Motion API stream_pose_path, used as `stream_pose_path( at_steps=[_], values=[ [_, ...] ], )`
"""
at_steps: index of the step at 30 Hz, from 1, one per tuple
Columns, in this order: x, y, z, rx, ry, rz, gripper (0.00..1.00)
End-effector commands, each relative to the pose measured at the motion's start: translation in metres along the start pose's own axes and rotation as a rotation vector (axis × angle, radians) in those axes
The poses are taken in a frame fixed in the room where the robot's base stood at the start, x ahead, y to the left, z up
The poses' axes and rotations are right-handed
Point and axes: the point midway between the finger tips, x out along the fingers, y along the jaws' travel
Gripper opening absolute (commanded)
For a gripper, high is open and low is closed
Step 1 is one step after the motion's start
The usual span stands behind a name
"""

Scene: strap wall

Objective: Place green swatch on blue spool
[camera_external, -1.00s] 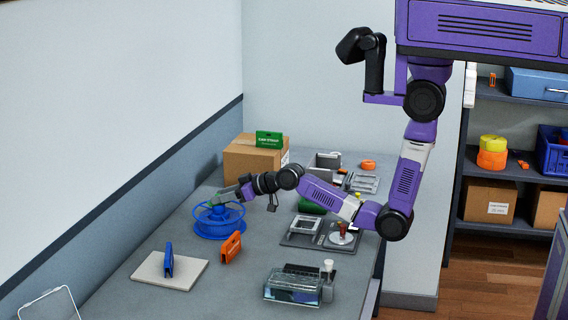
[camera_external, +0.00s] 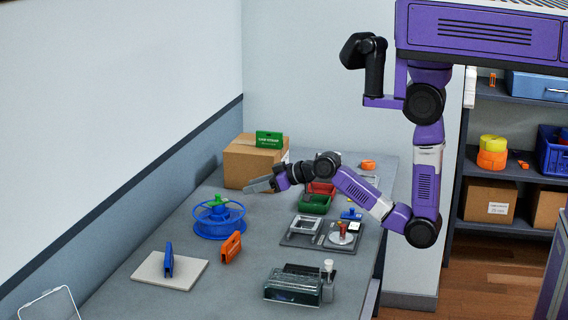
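The blue spool (camera_external: 220,229) stands on the grey worktop at the left. A small green piece, which looks like the green swatch (camera_external: 218,207), rests on top of the spool near its middle. My gripper (camera_external: 254,186) is to the right of and behind the spool, apart from it and in front of the cardboard box. I cannot make out anything held in it. Its fingers are small and seen from the side, so their gap is hard to judge.
The cardboard box (camera_external: 243,167) carries a green sign (camera_external: 269,139). An orange upright piece (camera_external: 231,247) stands close to the spool. A blue upright piece (camera_external: 168,260) stands on a pale board (camera_external: 188,276). A clear-lidded box (camera_external: 293,288) sits at the front. Green (camera_external: 314,204) and red bins are behind.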

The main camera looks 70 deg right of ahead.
Motion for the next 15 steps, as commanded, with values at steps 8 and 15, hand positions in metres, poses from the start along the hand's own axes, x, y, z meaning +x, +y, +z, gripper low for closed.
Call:
stream_pose_path(
  at_steps=[8,15],
  values=[
    [-0.002,0.000,0.003,0.000,-0.001,0.001,0.38],
    [-0.037,-0.007,0.054,0.002,0.004,0.016,0.38]
  ],
)
